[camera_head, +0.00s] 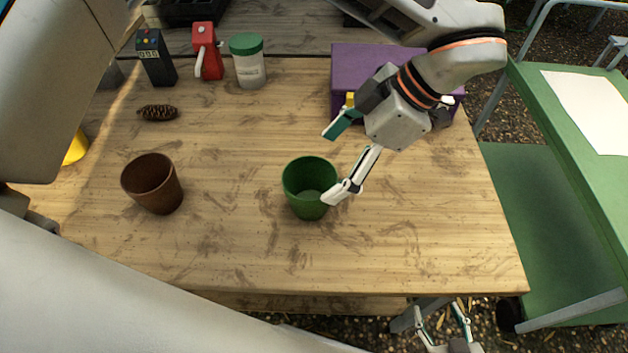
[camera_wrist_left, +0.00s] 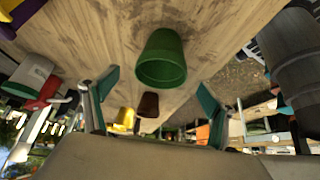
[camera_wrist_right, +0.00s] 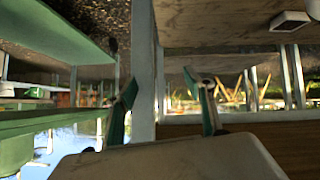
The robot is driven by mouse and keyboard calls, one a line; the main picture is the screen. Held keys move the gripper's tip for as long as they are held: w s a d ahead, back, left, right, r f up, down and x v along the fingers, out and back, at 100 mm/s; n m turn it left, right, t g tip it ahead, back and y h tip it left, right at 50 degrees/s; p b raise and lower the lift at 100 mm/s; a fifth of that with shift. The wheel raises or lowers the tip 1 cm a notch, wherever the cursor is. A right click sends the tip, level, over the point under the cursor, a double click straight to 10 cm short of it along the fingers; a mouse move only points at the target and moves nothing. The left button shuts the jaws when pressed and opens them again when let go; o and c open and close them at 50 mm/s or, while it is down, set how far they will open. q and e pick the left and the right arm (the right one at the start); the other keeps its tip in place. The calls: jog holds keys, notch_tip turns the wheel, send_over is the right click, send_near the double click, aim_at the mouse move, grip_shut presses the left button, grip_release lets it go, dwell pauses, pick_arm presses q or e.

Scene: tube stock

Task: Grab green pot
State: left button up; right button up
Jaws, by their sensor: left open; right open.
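The green pot (camera_head: 299,205) stands upright and empty near the middle of the wooden table. My left gripper (camera_head: 332,168) is open beside its right side in the head view, one fingertip close to or overlapping its rim. Whether they touch cannot be told. In the left wrist view the green pot (camera_wrist_left: 162,62) appears ahead, between and beyond the spread fingers, with nothing held. My right gripper (camera_head: 440,309) is open and empty, below the table's front edge at the bottom right. Its spread fingers also show in the right wrist view (camera_wrist_right: 160,80).
A brown pot (camera_head: 160,195) stands to the left. A pine cone (camera_head: 158,112), a dark device (camera_head: 155,60), a red bottle (camera_head: 207,55) and a green-lidded jar (camera_head: 249,68) are farther back. A purple box (camera_head: 365,65) is behind my left gripper. The front table area is clear.

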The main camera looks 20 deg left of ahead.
aim_at(310, 181)
pick_arm(q)
jog(key=shift+x, duration=1)
jog(key=shift+s+x, duration=0.2)
jog(key=shift+x, duration=2.15)
jog(key=shift+a+r, duration=0.15)
jog(key=c, duration=1.2)
